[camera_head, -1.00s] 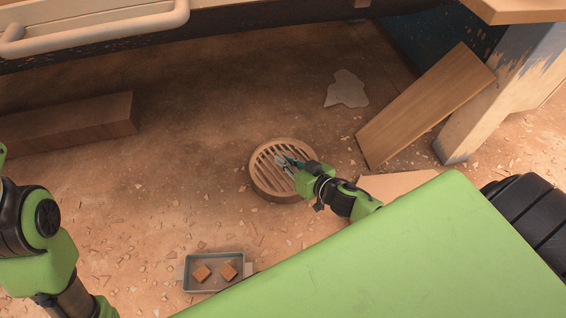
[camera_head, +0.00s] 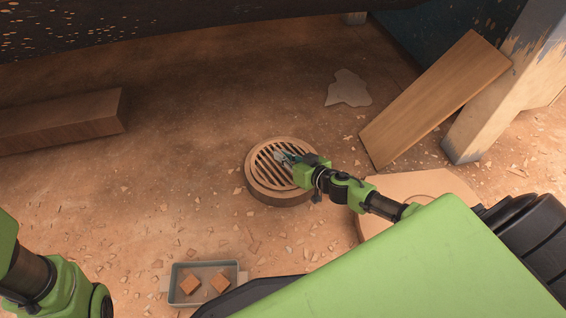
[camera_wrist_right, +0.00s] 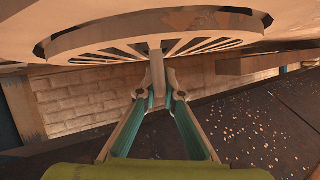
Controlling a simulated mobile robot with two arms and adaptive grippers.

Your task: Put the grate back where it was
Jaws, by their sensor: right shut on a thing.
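The round slatted grate (camera_head: 267,172) lies at the top of a round, raised ring (camera_head: 272,198) on the floor, in the middle of the head view. My right gripper (camera_head: 281,156) reaches over it from the right. In the right wrist view, the gripper (camera_wrist_right: 158,98) is shut on the narrow upright stem of the grate (camera_wrist_right: 156,68). Dark gaps show between the grate's edge and the ring there; I cannot tell whether it is fully seated. My left arm shows at the lower left of the head view, with its gripper out of sight.
A wooden board (camera_head: 435,100) leans near a post (camera_head: 490,110) at the right. A wooden beam (camera_head: 60,125) lies at the left. Small chips litter the floor around the ring.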

